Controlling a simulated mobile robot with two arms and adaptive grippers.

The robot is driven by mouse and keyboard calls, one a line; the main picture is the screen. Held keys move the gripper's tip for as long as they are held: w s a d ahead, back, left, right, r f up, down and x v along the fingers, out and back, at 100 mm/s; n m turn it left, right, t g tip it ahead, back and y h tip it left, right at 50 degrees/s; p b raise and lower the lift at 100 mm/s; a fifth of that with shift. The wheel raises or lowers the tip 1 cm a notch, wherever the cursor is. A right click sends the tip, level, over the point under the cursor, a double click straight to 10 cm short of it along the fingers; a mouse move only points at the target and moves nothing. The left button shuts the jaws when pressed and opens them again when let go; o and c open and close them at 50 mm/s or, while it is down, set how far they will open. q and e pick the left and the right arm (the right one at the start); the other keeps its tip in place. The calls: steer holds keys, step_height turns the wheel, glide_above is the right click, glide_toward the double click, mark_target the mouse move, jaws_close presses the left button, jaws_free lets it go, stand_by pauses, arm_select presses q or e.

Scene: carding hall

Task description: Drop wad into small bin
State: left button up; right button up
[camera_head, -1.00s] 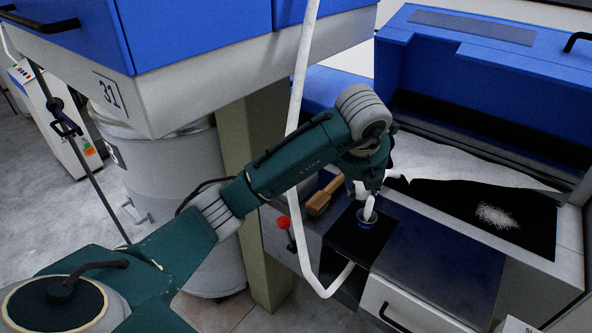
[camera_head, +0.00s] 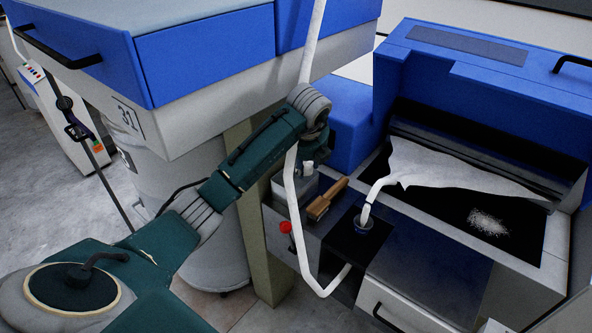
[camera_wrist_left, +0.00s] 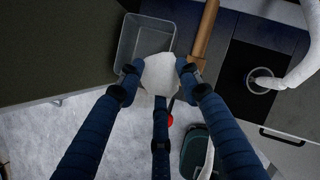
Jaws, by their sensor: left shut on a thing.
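In the head view the left gripper (camera_head: 305,170) is at the end of the green arm, and a bit of white shows there. The small bin (camera_wrist_left: 124,48), a grey open box, is beyond the wad in the wrist view. The wad overlaps its near edge, and the bin looks empty where it shows. In the head view the bin (camera_head: 284,188) stands partly below the gripper. My right gripper is not in view.
A wooden-handled brush (camera_head: 327,200) lies right of the bin. White sliver runs from the web (camera_head: 450,170) into a round cup (camera_head: 363,224). A red knob (camera_head: 285,227) sits in front, and a white pipe (camera_head: 291,180) rises close to the arm.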

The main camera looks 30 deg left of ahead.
mark_target(307, 187)
arm_select(q)
steer(key=a+f+p, duration=0.2)
steer(key=a+f, duration=0.1)
steer(key=shift+w, duration=0.1)
steer(key=f+p, duration=0.3)
steer(key=f, duration=0.1)
steer(key=shift+a, duration=0.2)
steer(key=shift+f, duration=0.1)
steer(key=shift+c, duration=0.2)
